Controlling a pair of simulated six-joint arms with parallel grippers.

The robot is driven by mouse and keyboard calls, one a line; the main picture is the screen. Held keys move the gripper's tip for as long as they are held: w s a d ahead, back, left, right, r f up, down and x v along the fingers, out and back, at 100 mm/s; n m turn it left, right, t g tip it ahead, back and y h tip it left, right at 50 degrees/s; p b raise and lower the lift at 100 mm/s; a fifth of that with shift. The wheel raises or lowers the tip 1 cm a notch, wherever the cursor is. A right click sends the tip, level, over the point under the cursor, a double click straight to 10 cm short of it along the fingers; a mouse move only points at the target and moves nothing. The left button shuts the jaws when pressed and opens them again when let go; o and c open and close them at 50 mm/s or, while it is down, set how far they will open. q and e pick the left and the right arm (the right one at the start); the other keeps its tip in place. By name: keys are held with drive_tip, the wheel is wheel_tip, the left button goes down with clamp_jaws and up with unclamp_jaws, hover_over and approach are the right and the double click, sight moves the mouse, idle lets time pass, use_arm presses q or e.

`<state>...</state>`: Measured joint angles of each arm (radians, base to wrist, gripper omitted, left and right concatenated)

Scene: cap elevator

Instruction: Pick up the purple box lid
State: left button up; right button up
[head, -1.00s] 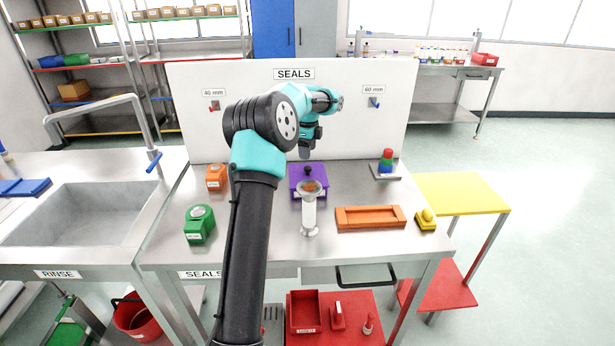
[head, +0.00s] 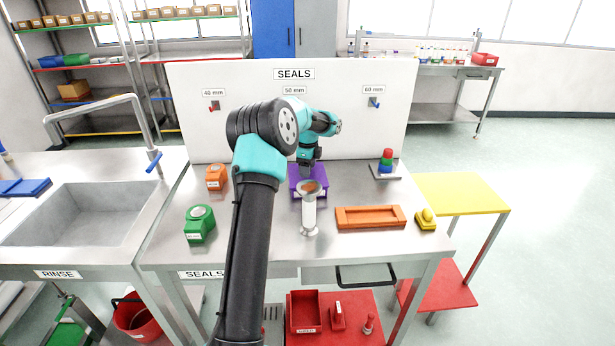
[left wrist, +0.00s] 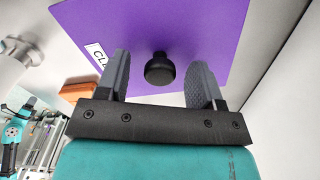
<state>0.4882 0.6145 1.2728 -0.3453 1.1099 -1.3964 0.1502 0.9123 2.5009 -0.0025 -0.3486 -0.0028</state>
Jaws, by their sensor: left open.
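In the left wrist view my left gripper (left wrist: 160,80) is open, with one grey finger on each side of the knob. Neither finger visibly touches the knob. My right gripper is not in view.
An orange tray (head: 370,217) lies to the right, and green (head: 199,224) and orange (head: 215,177) blocks stand left. A white SEALS board (head: 385,130) rises behind.

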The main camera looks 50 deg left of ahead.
use_arm(q)
drive_tip(key=shift+f, duration=0.45)
drive_tip(key=c, duration=1)
drive_tip(key=shift+r, duration=0.15)
wheel_tip(320, 180, up, 10)
drive_tip(key=shift+f, duration=0.1)
idle(0.5)
